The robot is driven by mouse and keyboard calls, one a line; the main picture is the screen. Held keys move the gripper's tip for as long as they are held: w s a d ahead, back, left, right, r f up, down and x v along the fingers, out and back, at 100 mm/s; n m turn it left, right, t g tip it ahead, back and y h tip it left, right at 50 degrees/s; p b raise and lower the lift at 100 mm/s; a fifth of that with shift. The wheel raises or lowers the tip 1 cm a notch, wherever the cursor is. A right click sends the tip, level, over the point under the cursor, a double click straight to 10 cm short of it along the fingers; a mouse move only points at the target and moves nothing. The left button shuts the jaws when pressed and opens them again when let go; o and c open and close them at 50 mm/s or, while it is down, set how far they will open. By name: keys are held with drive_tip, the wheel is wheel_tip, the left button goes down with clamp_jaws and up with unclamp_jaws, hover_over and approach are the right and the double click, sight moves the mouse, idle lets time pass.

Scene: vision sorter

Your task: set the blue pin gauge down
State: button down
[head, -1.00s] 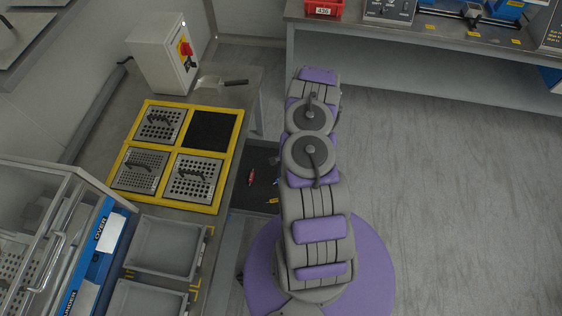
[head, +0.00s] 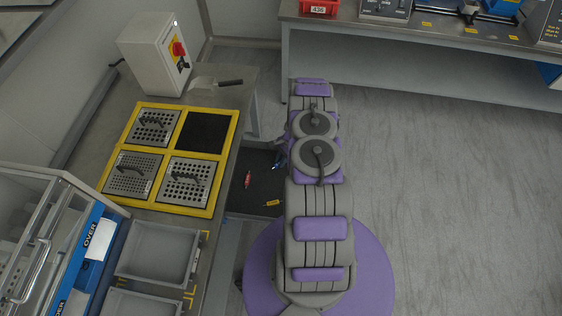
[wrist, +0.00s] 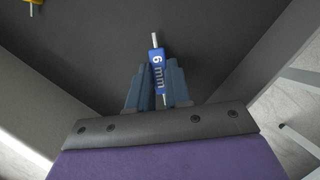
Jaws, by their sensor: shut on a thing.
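The blue pin gauge (wrist: 157,66) has a metal pin at its end and the marking "6 mm". My gripper (wrist: 157,88) is shut on it, one blue-grey finger on each side. Its pin points away from my wrist over a dark surface. In the head view the gripper (head: 279,157) is partly hidden by my arm, at the right side of a dark tray (head: 238,193). A little blue shows there. I cannot tell whether the gauge touches the tray.
A red gauge (head: 247,179) and a yellow gauge (head: 272,203) lie in the dark tray. Left of it, a bench carries a yellow frame (head: 183,206) with perforated plates, grey bins (head: 190,272) and a white switch box (head: 150,62). The tray's middle looks clear.

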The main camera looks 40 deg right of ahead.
drive_tip(key=c, duration=1.1)
unclamp_jaws()
drive_tip(key=shift+o, duration=0.2)
